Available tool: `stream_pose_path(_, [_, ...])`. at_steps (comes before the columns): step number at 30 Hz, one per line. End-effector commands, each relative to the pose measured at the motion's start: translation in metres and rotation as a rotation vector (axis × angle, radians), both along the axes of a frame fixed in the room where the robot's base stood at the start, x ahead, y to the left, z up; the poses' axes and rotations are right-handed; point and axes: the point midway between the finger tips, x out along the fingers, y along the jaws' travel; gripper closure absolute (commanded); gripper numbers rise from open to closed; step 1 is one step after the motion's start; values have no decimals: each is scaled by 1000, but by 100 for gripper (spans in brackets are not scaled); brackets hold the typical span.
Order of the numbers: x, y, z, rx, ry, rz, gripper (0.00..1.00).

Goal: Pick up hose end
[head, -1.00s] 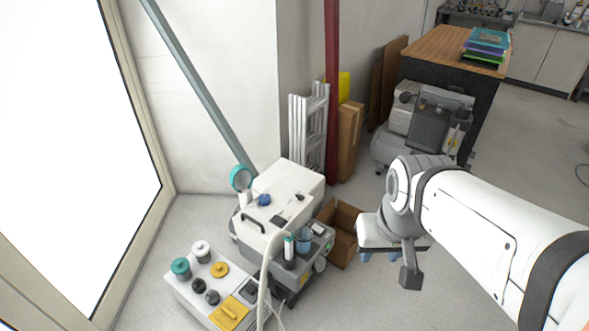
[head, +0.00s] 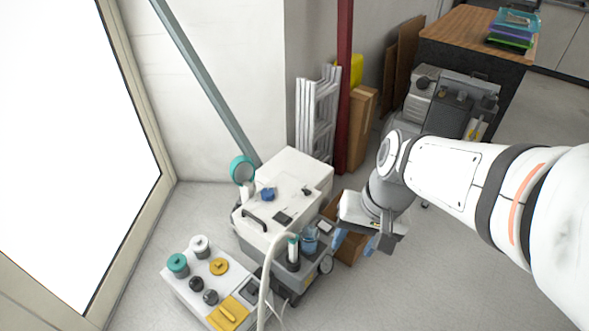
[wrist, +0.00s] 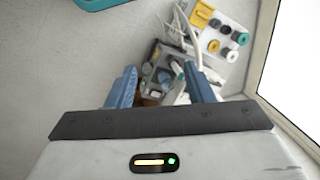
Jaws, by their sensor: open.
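A white hose (head: 264,285) arches in front of the white compressor unit (head: 292,180) at lower centre in the head view. It also shows in the wrist view (wrist: 193,40) as a pale curve beyond my fingers. I cannot clearly tell where the hose's free end is. My gripper (head: 355,243) hangs to the right of the unit, apart from the hose.
An open cardboard box (head: 347,250) is behind my gripper. A red post (head: 344,90) and folded ladder (head: 318,110) stand behind. Floor at lower right is clear.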

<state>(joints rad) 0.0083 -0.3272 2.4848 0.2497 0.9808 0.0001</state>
Motion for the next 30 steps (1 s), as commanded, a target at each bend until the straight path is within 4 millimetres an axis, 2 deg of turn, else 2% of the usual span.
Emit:
stream_pose_path(1, [1,13,-44,78,89,-54,53])
stream_pose_path(3, [3,34,-78,207,211,-144,53])
stream_pose_path(8, [24,80,-142,503,462,-368,53])
stream_pose_path(12, [60,108,-193,763,645,-586,53])
stream_pose_path(15, [95,117,-234,948,747,-756,53])
stream_pose_path(19, [145,113,-295,1181,835,-991,53])
stream_pose_path(21, [170,105,-328,1293,855,-1112,53])
stream_pose_path(24, [196,90,-367,1415,858,-1254,53])
stream_pose_path(27, [212,77,-392,1494,846,-1350,53])
stream_pose_path(30, [220,68,-407,1539,833,-1407,53])
